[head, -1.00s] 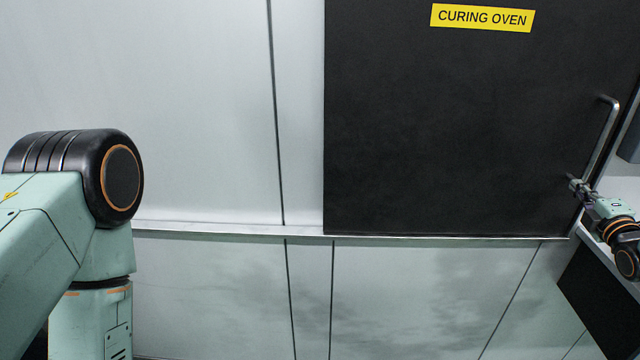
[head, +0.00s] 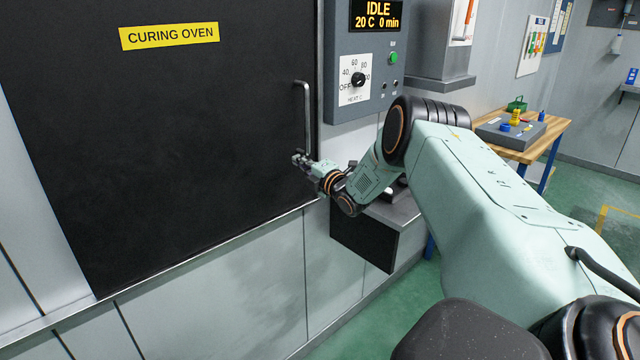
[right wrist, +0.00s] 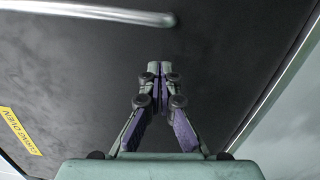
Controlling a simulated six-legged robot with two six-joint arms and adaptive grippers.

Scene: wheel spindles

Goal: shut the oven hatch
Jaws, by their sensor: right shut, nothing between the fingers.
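The oven hatch (head: 170,140) is a large dark panel with a yellow CURING OVEN label (head: 169,36). It looks flush with the pale oven front, with no gap that I can see. Its grey bar handle (head: 307,115) stands upright near the right edge. My right gripper (head: 299,158) is shut and empty at the hatch face, by the handle's lower end. In the right wrist view the fingertips (right wrist: 159,68) are together in front of the dark hatch (right wrist: 225,75), beside the handle bar (right wrist: 90,12). I cannot tell whether they touch the hatch. My left gripper is not in view.
A control panel (head: 365,60) with an IDLE display and a dial is right of the hatch. A grey ledge (head: 402,210) juts out below it. A wooden table (head: 545,140) with a grey tray stands further right. Green floor (head: 390,305) is open below.

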